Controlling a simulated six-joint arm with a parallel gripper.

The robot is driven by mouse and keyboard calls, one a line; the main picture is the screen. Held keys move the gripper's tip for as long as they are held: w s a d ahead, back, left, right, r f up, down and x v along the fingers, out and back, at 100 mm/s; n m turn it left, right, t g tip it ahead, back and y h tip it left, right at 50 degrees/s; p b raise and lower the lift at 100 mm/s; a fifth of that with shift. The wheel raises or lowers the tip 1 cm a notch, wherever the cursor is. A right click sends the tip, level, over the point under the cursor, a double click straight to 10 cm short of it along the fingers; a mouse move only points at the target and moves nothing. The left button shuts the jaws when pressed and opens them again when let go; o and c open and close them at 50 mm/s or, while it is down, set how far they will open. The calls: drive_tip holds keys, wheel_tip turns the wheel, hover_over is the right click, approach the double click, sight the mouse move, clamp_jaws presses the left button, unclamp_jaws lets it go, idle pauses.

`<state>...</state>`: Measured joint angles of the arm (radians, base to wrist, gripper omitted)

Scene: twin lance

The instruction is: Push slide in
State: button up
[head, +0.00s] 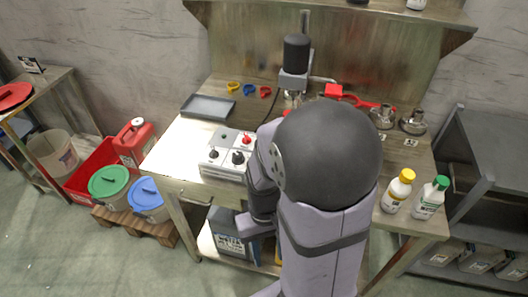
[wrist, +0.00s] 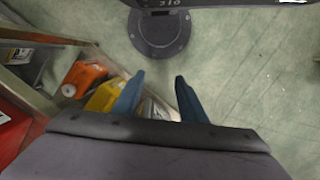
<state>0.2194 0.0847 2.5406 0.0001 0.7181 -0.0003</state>
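My gripper (wrist: 160,79) shows in the wrist view with its two blue fingers apart and nothing between them. It points at the greenish floor beside the bench's lower shelf. In the head view the gripper is hidden behind my large arm links. I cannot make out a slide in either view. A machine with a dark cylindrical motor (head: 296,55) stands at the back of the metal bench (head: 180,150). My arm covers its lower part. A control box (head: 228,155) with black and red knobs sits on the bench left of my arm.
A grey tray (head: 208,107) lies at the back left of the bench. A yellow-capped bottle (head: 398,191) and a green-capped bottle (head: 430,198) stand at the right. Yellow (wrist: 103,97) and orange (wrist: 84,77) containers are left of my fingers; open floor (wrist: 255,75) lies right.

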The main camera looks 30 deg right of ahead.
drive_tip(key=w+d+r+m+p, duration=0.1)
drive_tip(key=w+d+r+p, duration=0.5)
drive_tip(key=w+r+p, duration=0.45)
drive_tip(key=w+d+r+t, duration=0.1)
drive_tip(key=w, duration=0.2)
drive_tip(key=w+d+r+n, duration=0.1)
drive_tip(key=w+d+r, duration=0.1)
drive_tip(key=w, duration=0.2)
drive_tip(key=w+d+r+n+t+p, duration=0.1)
drive_tip(key=w+r, duration=0.1)
drive_tip(key=w, duration=0.1)
drive_tip(key=shift+w+d+t+h, duration=0.3)
drive_tip(key=shift+w+d, duration=0.05)
drive_tip(key=shift+s+a+n, duration=0.15)
drive_tip(key=shift+s+n, duration=0.25)
drive_tip(key=shift+n, duration=0.4)
drive_tip(key=shift+f+p, duration=1.35)
drive_tip(key=shift+f, duration=2.25)
drive_tip(key=shift+c, duration=0.5)
